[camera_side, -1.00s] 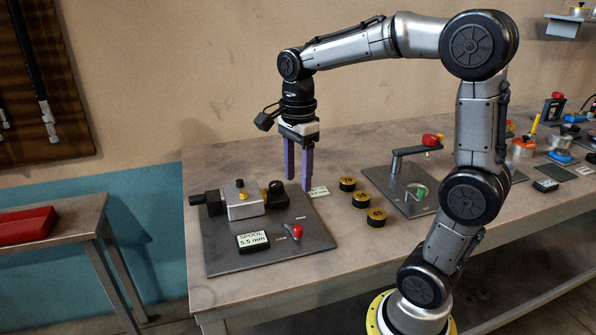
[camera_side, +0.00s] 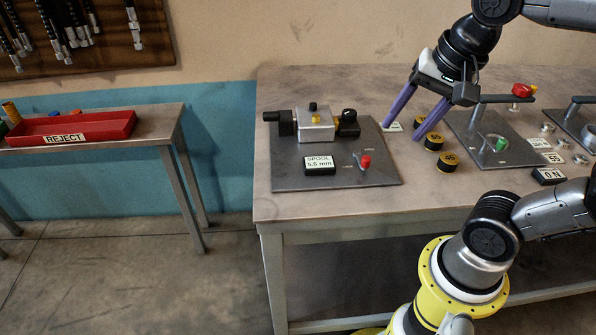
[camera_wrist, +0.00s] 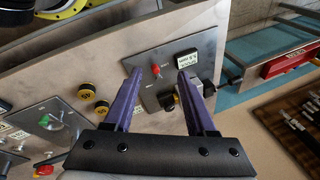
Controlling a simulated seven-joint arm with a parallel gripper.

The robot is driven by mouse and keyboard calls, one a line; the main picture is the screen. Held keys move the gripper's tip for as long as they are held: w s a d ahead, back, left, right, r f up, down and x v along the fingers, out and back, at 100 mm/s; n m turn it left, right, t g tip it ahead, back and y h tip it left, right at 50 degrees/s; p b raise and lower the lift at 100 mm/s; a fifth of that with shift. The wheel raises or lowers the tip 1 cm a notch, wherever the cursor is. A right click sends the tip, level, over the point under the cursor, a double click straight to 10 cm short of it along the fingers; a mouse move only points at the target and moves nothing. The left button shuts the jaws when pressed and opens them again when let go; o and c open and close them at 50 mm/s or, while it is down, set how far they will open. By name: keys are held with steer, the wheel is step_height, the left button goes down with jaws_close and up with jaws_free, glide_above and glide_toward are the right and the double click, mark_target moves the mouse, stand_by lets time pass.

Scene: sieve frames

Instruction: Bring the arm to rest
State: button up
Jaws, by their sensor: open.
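My gripper (camera_side: 412,116) has two purple fingers that stand apart with nothing between them. Whether the fingertips touch the bench cannot be told.
The spool plate (camera_side: 290,178) carries a metal block (camera_side: 316,128), a display reading 5.5 mm (camera_side: 320,165) and a red-knobbed lever (camera_side: 365,162). Several black-and-yellow round pieces (camera_side: 448,162) lie beside it. A second plate (camera_side: 520,152) stands right. A red REJECT tray (camera_side: 110,124) sits on a separate left table.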

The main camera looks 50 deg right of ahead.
steer(key=s+f+n, duration=0.1)
steer(key=n, duration=0.3)
steer(key=s+f+n+t, duration=0.1)
steer(key=n, duration=0.3)
steer(key=s+a+f+n, duration=0.1)
steer(key=n, duration=0.4)
steer(key=shift+f+t, duration=0.3)
steer(key=shift+f, duration=0.1)
